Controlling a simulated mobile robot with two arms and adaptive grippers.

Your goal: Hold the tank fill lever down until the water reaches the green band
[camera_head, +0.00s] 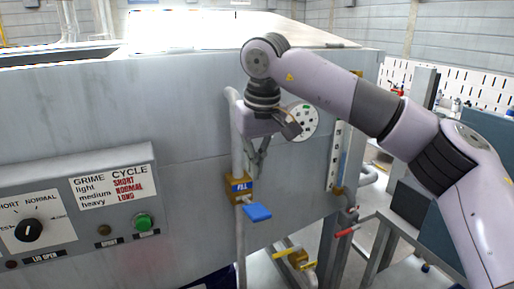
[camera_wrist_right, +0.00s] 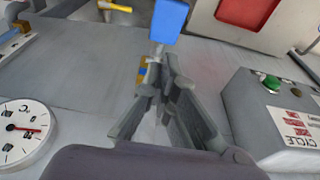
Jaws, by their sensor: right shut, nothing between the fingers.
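The fill lever is a blue paddle (camera_head: 257,212) sticking out from a brass valve marked FILL (camera_head: 239,188) on a vertical pipe on the grey tank's (camera_head: 190,110) front. The paddle also shows at the top of the right wrist view (camera_wrist_right: 169,18). My right gripper (camera_head: 258,172) points down just above the paddle, close to the pipe. Its fingers (camera_wrist_right: 168,62) are shut and empty, and I see no contact with the lever. An upright level gauge (camera_head: 338,155) sits at the tank's right end. Its water level and green band are too small to read. My left gripper is out of view.
A round dial (camera_head: 303,122) is behind my right wrist. A control box (camera_head: 75,205) with a knob and green button stands to the left. Yellow (camera_head: 294,258) and red (camera_head: 350,232) handles are low on the right. Space in front of the paddle looks clear.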

